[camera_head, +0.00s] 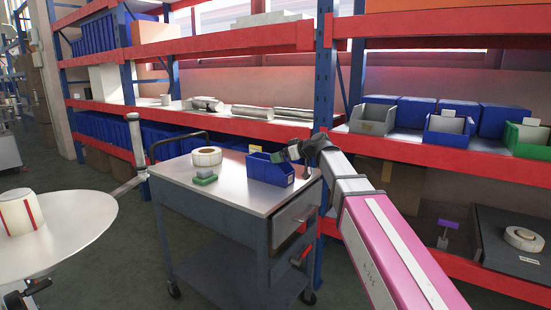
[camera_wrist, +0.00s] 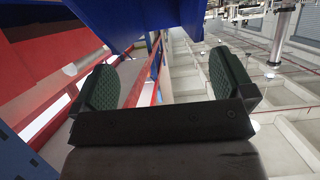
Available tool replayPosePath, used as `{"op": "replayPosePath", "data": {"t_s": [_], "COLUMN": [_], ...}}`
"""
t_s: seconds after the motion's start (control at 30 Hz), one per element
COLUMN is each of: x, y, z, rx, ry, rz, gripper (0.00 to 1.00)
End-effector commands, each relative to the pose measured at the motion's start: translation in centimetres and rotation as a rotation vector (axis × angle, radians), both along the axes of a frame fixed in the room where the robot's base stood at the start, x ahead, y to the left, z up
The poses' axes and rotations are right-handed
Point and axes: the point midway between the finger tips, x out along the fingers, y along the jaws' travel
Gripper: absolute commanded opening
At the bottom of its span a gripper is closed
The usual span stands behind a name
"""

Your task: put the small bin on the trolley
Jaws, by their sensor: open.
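The small blue bin (camera_head: 268,170) stands upright on the top of the grey trolley (camera_head: 240,197), toward its back right. My gripper (camera_head: 281,156) is at the bin's upper right edge in the head view; whether it touches cannot be told. In the wrist view my gripper (camera_wrist: 162,80) is open, its two green pads wide apart with nothing between them. A blue surface, apparently the bin (camera_wrist: 125,18), lies beyond the fingertips at the top. The bin's inside is mostly hidden.
A label roll (camera_head: 207,156) and a green block (camera_head: 204,178) sit on the trolley left of the bin. Red-beamed shelving (camera_head: 250,127) stands close behind, with a grey bin (camera_head: 373,120) and other bins. A round white table (camera_head: 80,222) is at left.

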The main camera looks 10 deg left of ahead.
Motion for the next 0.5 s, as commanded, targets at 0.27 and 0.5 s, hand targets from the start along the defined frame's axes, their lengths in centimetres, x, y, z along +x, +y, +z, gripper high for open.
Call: {"op": "replayPosePath", "data": {"t_s": [0.27, 0.5], "x": [-1.9, -2.4], "y": [-4.3, -5.8], "z": [1.9, 2.6], "rx": [0.001, 0.001], "ry": [-0.001, 0.000], "rz": [-0.001, 0.000], "gripper": [1.00, 1.00]}}
